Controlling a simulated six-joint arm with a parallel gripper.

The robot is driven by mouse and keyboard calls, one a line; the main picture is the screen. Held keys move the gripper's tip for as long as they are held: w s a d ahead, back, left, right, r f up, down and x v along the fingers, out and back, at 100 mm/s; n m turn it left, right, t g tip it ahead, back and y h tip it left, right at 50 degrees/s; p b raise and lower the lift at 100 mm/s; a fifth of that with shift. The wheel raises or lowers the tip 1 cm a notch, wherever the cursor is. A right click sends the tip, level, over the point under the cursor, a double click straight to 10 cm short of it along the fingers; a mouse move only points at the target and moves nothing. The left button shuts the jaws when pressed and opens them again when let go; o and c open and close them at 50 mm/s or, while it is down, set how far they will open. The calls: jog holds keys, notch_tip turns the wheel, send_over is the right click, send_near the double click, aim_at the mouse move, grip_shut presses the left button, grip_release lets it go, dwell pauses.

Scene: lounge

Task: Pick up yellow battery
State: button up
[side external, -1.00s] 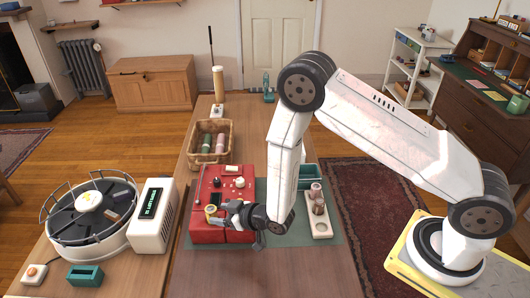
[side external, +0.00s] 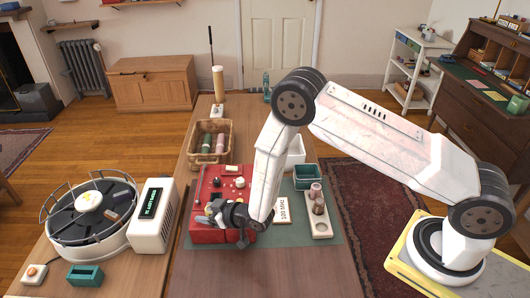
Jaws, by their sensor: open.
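The yellow battery (side external: 212,209) is a small upright cylinder at the left part of the red device (side external: 236,236). It is now mostly hidden by my gripper (side external: 211,215), and only a little yellow shows. My gripper comes in from the right, low over the red device, with its fingers open around or right beside the battery. I cannot tell whether the fingers touch it.
A card reading 120 MHz (side external: 282,210) lies right of the red device on a green mat (side external: 262,238). Further right are a cream tray (side external: 321,229) with cylinders and a teal bin (side external: 308,184). A wicker basket (side external: 195,159) stands behind. The wooden table front is clear.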

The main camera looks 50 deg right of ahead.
jog(key=shift+w+f, duration=0.1)
jog(key=shift+w, duration=0.15)
dwell(0.3)
grip_shut()
jog(key=shift+r, duration=0.25)
jog(key=shift+r, duration=0.85)
jog(key=s+d+r, duration=0.3)
jog(key=s+r, duration=0.8)
jog(key=s, duration=0.2)
jog(key=shift+s, duration=0.3)
jog(key=shift+d, duration=0.1)
